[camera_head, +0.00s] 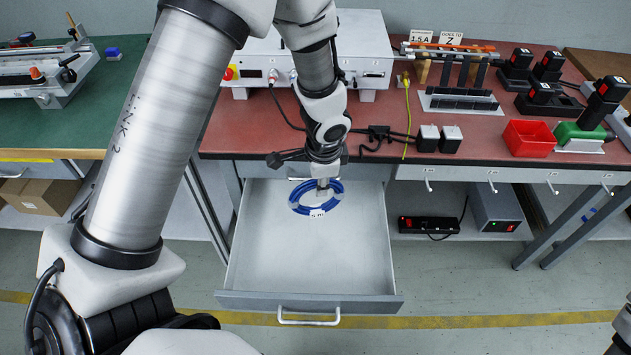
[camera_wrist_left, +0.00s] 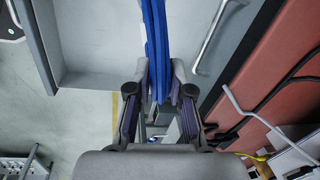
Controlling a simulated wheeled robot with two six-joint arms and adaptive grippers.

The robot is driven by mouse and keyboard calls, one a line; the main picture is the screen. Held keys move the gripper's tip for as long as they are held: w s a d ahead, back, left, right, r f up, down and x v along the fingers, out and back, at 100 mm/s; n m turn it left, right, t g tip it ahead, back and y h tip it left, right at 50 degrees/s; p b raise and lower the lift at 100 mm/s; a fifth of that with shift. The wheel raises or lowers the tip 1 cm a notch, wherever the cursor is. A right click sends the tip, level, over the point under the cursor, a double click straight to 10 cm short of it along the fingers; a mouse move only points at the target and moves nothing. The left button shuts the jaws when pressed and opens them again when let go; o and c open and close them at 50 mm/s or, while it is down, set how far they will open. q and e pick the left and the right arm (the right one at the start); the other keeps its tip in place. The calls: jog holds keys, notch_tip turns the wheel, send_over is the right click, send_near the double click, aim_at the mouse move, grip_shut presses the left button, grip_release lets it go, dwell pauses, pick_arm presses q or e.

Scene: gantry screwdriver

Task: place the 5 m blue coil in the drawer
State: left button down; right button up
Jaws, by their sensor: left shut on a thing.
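The blue coil (camera_head: 294,199) is a ring of blue cable with a small white label at its near side. My left gripper (camera_head: 323,187) is shut on the coil and holds it over the back part of the open drawer (camera_head: 300,260). In the left wrist view, the coil (camera_wrist_left: 153,45) runs up between the two fingers of the gripper (camera_wrist_left: 155,85). How high the coil hangs above the drawer floor is hard to tell. The drawer is pulled out and otherwise looks empty. My right gripper is not seen.
The red bench top (camera_head: 240,135) overhangs the drawer's back. On it stand a white machine (camera_head: 360,60), black adapters (camera_head: 440,139), a red bin (camera_head: 529,138) and a row of black tools. A black power strip (camera_head: 429,225) lies on the shelf at right.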

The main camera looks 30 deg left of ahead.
aim_at(315, 212)
pick_arm(q)
jog(key=f+m+b, duration=0.1)
jog(key=s+f+m+b, duration=0.1)
jog(key=m+b, duration=0.1)
jog(key=shift+s+a+h, duration=0.15)
jog(key=shift+h, duration=0.15)
notch_tip(315, 212, down, 9)
jog(key=b, duration=0.7)
jog(key=shift+f, duration=0.2)
jog(key=c, duration=1.1)
grip_release()
jog(key=shift+r, duration=0.1)
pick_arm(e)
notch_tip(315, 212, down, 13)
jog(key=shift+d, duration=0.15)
pick_arm(q)
jog(key=shift+o, duration=0.2)
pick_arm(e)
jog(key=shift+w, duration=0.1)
